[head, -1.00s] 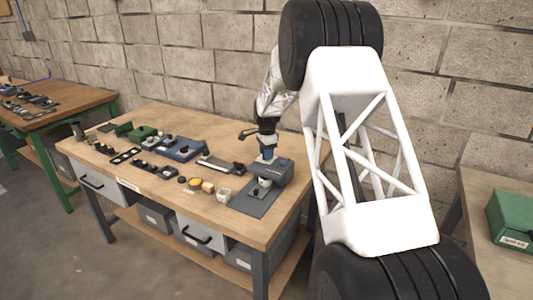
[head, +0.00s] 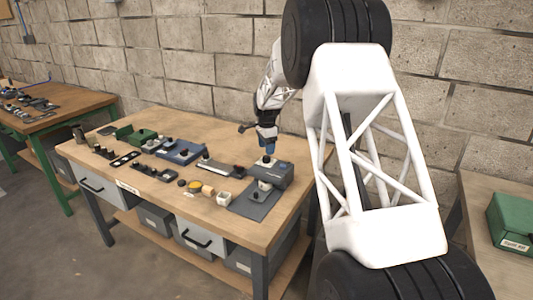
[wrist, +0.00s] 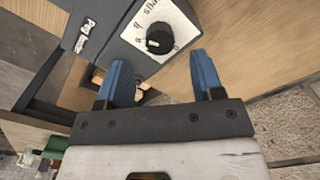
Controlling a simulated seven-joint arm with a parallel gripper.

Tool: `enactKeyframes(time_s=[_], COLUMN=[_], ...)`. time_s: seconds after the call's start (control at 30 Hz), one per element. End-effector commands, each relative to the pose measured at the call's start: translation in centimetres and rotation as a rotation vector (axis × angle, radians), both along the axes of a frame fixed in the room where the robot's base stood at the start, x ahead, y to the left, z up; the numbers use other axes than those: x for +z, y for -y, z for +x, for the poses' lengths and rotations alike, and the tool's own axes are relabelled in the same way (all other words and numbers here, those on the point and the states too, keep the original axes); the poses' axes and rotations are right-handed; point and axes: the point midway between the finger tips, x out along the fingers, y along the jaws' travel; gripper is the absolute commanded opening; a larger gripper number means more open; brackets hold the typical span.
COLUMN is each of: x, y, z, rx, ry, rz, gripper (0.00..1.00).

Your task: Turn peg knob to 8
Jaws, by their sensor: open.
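The peg knob (wrist: 160,38) is a round black knob with a white pointer line, set on a white dial plate (wrist: 172,22) with printed marks. The plate is on a dark grey box (wrist: 125,28) with a white label, partly out of frame. The dial's marks are too small and cropped to read surely. In the head view the box (head: 283,174) stands at the bench's right end, with the small dark knob (head: 267,160) on top. My gripper (wrist: 160,57) is open, its blue fingers apart and empty. In the head view my gripper (head: 267,150) hangs just above the knob.
A grey plate (head: 256,206) with a small fixture lies in front of the box. A white cup (head: 224,198), a yellow round piece (head: 194,186) and a blue tray (head: 181,151) lie to the left. A block wall stands behind the bench.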

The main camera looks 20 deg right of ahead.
Motion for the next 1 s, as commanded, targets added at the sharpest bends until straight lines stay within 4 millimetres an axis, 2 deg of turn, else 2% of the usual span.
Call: enactKeyframes(time_s=[0.1,0.3,0.77,1.0], x=[1.6,3.1,3.5,4.8], y=[0.0,0.0,0.0,-0.5], z=[0.0,0.0,0.0,-1.5], rx=[0.000,0.000,0.001,0.038], ry=[0.003,0.001,0.002,0.008], rz=[-0.001,0.000,0.000,-0.001], gripper=[0.61,0.61,0.61,0.61])
